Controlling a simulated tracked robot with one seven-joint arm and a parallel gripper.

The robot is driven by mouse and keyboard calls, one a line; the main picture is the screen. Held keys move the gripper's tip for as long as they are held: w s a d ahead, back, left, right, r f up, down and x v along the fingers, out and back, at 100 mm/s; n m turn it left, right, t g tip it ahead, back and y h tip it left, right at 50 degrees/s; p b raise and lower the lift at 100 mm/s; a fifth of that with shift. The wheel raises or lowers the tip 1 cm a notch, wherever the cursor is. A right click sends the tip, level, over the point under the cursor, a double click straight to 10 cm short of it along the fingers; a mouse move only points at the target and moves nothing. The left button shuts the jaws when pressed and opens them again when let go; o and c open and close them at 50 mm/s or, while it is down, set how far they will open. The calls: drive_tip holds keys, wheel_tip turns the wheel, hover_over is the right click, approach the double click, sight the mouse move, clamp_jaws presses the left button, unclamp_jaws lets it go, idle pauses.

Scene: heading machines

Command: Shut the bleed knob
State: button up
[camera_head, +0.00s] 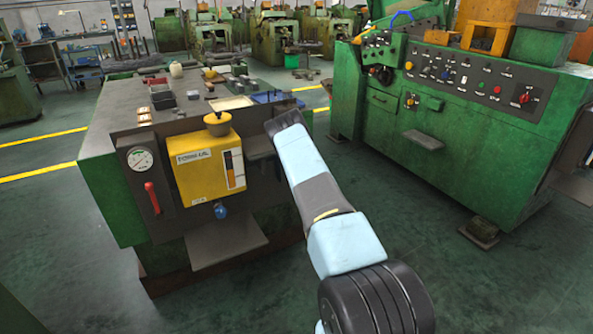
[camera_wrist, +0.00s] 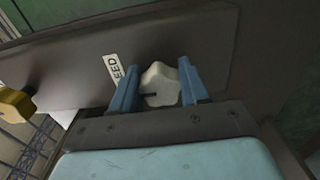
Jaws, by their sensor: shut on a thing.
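The bleed knob (camera_wrist: 160,88) is a pale grey lobed knob on a dark panel (camera_wrist: 60,72) in the wrist view. A white label (camera_wrist: 115,68) with part of the word "BLEED" sits just left of it. My gripper (camera_wrist: 158,80) has its two blue fingers on either side of the knob and is shut on it. A dark slot or mark shows at the knob's lower left. In the head view the knob and my fingers are hidden behind my arm, which reaches toward the right part of the green machine's front.
On the green machine (camera_head: 118,200), left of my arm, are a yellow oil tank (camera_head: 195,178) with a yellow cap (camera_head: 217,122), a gauge (camera_head: 141,159), a red lever (camera_head: 152,198) and a blue knob (camera_head: 220,211). Another green machine (camera_head: 450,140) stands at the right. Floor between them is clear.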

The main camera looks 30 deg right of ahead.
drive_tip(key=shift+s+a+f, duration=0.1)
drive_tip(key=shift+a+f, duration=0.05)
drive_tip(key=shift+f, duration=0.15)
drive_tip(key=o, duration=0.8)
drive_tip(key=shift+o, duration=1.3)
drive_tip(key=shift+r, duration=0.1)
drive_tip(key=s, duration=1.3)
drive_tip(key=shift+s+d, duration=0.3)
